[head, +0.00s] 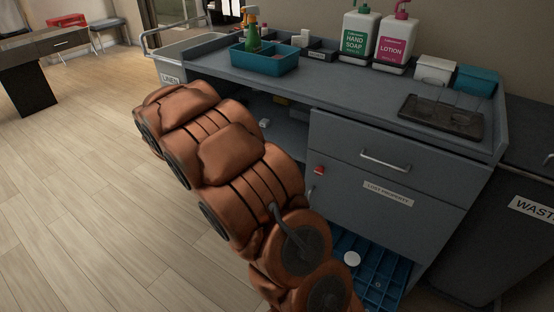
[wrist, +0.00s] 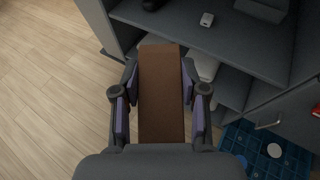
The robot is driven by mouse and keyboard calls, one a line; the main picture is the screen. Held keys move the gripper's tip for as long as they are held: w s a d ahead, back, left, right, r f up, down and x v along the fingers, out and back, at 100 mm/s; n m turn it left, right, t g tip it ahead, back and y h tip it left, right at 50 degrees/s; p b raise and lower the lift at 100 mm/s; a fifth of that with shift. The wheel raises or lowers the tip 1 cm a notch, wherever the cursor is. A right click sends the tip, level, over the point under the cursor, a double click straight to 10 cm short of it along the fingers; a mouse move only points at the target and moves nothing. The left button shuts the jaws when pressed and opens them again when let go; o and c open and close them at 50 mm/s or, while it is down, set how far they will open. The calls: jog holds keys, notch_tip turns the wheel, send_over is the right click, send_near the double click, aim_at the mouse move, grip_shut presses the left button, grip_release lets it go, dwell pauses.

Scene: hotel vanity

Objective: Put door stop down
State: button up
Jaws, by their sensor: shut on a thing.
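In the wrist view the door stop (wrist: 161,110) is a long brown block. It lies lengthwise between the two fingers of my gripper (wrist: 160,84), which is shut on it. Its far end points at the opening of the grey cabinet, beside the shelf edges; I cannot tell whether it touches anything. In the head view my copper-coloured arm hides the gripper and the door stop.
The grey vanity (head: 331,85) has open shelves (wrist: 232,87) holding a small white item (wrist: 207,19). Its top carries a teal caddy (head: 264,62), soap and lotion bottles and a dark tray (head: 441,117). A blue compartment tray (head: 372,268) is low down. Floor (head: 75,185) at left is clear.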

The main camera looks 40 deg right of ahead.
jog(key=s+d+f+m+g+h+b, duration=0.1)
jog(key=s+d+f+m+g+b, duration=0.2)
jog(key=d+f+b, duration=0.7)
jog(key=s+d+f+m+g+h, duration=0.25)
jog(key=d+f, duration=0.45)
jog(key=f, duration=0.8)
jog(key=s+d+f+m+g+h+b, duration=0.1)
jog(key=s+d+f+m+g+b, duration=0.2)
jog(key=d+f, duration=0.75)
jog(key=w+d+f+b, duration=0.1)
jog(key=d, duration=0.2)
jog(key=w+d+f, duration=0.1)
jog(key=w+d, duration=0.1)
jog(key=d, duration=0.2)
jog(key=w+d+f+b, duration=0.1)
jog(key=d+f, duration=0.1)
jog(key=d, duration=0.2)
jog(key=shift+w+d+b, duration=0.25)
jog(key=shift+b, duration=0.1)
jog(key=shift+w+d+r, duration=0.15)
jog(key=shift+w+d, duration=0.05)
jog(key=shift+d, duration=0.45)
jog(key=shift+d, duration=0.1)
jog(key=shift+f+b, duration=0.5)
jog(key=shift+f, duration=1.25)
jog(key=shift+f, duration=0.2)
jog(key=o, duration=1.2)
jog(key=shift+c, duration=0.2)
jog(key=shift+r, duration=0.1)
